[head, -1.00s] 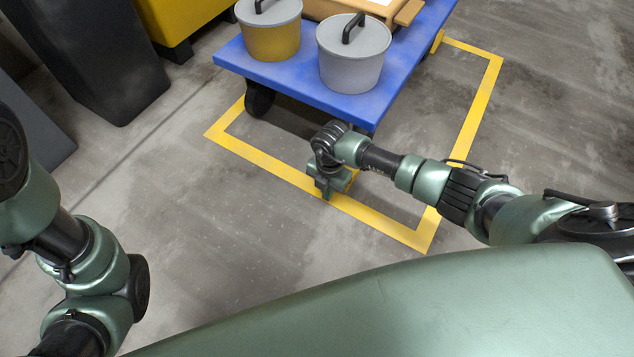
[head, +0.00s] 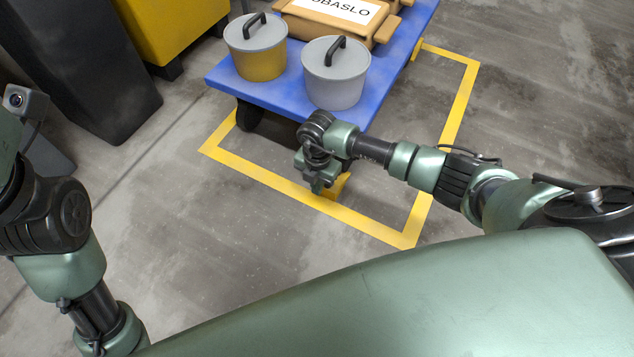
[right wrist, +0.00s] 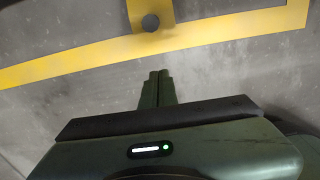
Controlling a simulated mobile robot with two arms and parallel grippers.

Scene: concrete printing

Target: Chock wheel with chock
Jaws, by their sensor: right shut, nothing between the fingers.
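The yellow chock (head: 338,186) is on the floor by the front strip of yellow tape, below the cart's near end. In the right wrist view the chock (right wrist: 140,12) shows at the top edge, with a dark round hole. A black cart wheel (head: 250,116) shows under the left front corner; my right arm covers the area under the right front corner. My right gripper (head: 317,189) is shut and empty, just left of the chock. In the right wrist view its closed fingertips (right wrist: 159,76) point toward the chock with a gap visible. My left gripper is out of view.
The blue cart (head: 385,98) carries a yellow pot (head: 258,62), a grey pot (head: 336,88) and tan cases (head: 318,28). Yellow tape (head: 270,175) outlines its bay. Black and yellow bins stand at the upper left. The floor in front is clear.

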